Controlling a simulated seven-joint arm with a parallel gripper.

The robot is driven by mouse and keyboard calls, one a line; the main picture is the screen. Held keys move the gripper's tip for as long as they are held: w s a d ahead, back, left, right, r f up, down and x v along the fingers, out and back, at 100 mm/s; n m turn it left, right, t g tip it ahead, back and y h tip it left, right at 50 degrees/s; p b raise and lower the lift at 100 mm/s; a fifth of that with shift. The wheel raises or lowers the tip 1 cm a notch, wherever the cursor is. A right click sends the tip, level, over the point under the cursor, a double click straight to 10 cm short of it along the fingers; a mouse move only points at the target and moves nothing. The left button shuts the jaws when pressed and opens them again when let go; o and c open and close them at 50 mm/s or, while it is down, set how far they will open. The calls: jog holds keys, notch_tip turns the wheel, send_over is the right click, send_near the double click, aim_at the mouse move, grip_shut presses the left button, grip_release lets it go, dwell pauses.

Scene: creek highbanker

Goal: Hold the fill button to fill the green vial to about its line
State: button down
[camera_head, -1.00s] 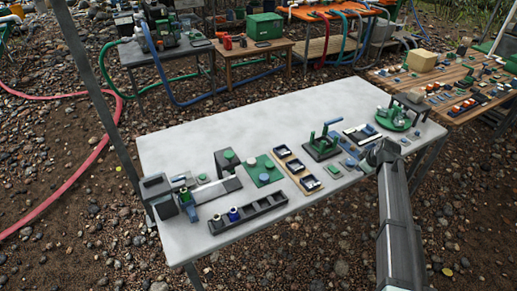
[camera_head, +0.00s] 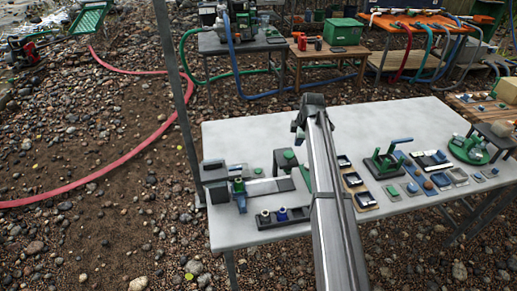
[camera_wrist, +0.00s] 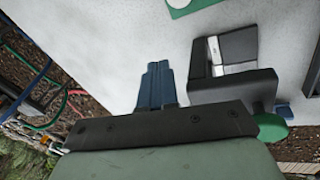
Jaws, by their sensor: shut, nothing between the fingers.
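In the head view my gripper (camera_head: 299,124) is above the table's back middle, its fingers small and partly hidden by my wrist. In the wrist view its fingers (camera_wrist: 157,84) are together and empty, over bare table. A dark stand with a round green top (camera_head: 288,155) is below and left of it in the head view. In the wrist view a black stand (camera_wrist: 235,86) and a green disc (camera_wrist: 272,129) are right of the fingers, apart from them. A small green button-like piece (camera_head: 257,171) lies further left. I cannot tell which is the fill button. A green-topped piece (camera_head: 239,187) may be the green vial; its line and level are too small to read.
A dark rack (camera_head: 300,219) at the front left holds a pale-capped vial (camera_head: 265,214) and a blue one (camera_head: 282,213). Black trays, a green clamp (camera_head: 385,163) and other pieces stand to the right. The table's back strip (camera_head: 235,135) is clear.

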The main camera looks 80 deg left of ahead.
jog(key=s+a+r+n+h, duration=0.1)
jog(key=s+a+n, duration=0.1)
jog(key=s, duration=0.8)
jog(key=n+h, duration=0.1)
jog(key=h, duration=0.1)
send_over(258, 170)
notch_tip(258, 170, down, 3)
jog(key=shift+f, duration=4)
jog(key=shift+f, duration=0.45)
jog(key=shift+r, duration=1.15)
notch_tip(258, 170, up, 7)
jog(key=shift+f, duration=4.2)
